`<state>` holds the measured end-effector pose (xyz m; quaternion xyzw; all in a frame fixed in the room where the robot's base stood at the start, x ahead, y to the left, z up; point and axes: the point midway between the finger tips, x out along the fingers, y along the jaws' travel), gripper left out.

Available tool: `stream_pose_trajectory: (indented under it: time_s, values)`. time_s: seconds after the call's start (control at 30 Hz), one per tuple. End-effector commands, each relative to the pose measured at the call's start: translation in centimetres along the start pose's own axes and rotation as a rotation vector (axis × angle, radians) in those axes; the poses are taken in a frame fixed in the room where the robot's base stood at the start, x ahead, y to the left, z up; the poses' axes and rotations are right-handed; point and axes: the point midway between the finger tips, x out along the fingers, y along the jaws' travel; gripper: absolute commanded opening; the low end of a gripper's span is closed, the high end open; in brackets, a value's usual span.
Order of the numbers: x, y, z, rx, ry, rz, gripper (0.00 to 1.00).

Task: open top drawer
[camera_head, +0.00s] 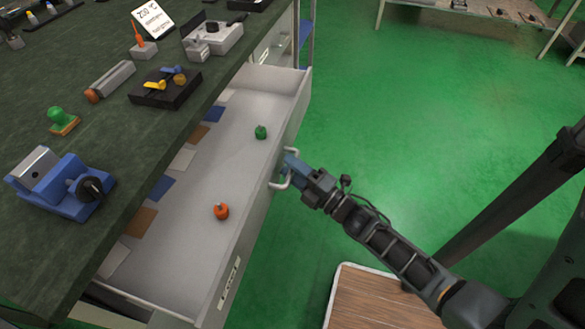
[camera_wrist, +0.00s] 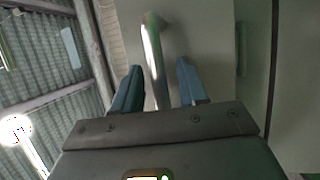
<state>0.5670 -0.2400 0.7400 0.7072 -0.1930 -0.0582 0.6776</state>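The top drawer (camera_head: 245,170) is pulled far out from under the dark green worktop, with its pale inside showing. Its metal handle (camera_head: 279,185) is on the drawer front. My gripper (camera_head: 289,160) is at this handle, outside the drawer. In the wrist view the handle bar (camera_wrist: 153,55) runs between the two blue fingers of my gripper (camera_wrist: 160,85). Small gaps show on both sides of the bar, so the fingers look open around it. Whether a finger touches the bar farther up is unclear.
A green-topped piece (camera_head: 260,132) and an orange one (camera_head: 221,211) are in the drawer, with several coloured cards along its worktop side. A blue device (camera_head: 62,187) and other tools stand on the worktop (camera_head: 90,135). The green floor (camera_head: 420,130) beyond my arm is clear.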

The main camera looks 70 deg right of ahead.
Motion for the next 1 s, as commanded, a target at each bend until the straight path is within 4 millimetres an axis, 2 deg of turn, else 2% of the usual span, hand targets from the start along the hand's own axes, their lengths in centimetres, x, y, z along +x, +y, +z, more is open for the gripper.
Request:
stream_pose_trajectory:
  time_s: [0.27,0.7,1.0]
  values:
    - [-0.7,-0.1,0.0,0.000,0.000,-0.001,0.42]
    - [-7.0,-0.2,0.0,-0.001,-0.001,-0.002,0.42]
    - [-7.8,0.0,0.0,0.000,0.000,0.001,0.42]
